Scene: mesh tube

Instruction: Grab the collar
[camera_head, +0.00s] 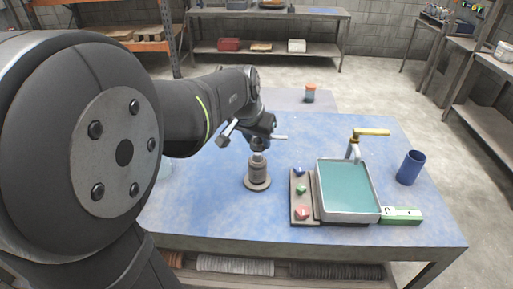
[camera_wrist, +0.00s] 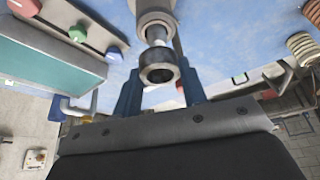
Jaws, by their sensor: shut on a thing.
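The collar (camera_wrist: 158,74) is a dark grey ring between the two blue fingers of my gripper (camera_wrist: 160,82), in the wrist view. My gripper is shut on it. A grey stand (camera_head: 257,174) with a round base and thick body is on the blue table, left of its middle in the head view. It also shows behind the collar in the wrist view (camera_wrist: 155,18). A narrower pale shaft (camera_wrist: 156,36) shows between stand body and collar; I cannot tell whether its tip is inside the ring. In the head view my gripper (camera_head: 259,142) is just above the stand.
A jar (camera_head: 310,93) stands behind. The table's front left is clear.

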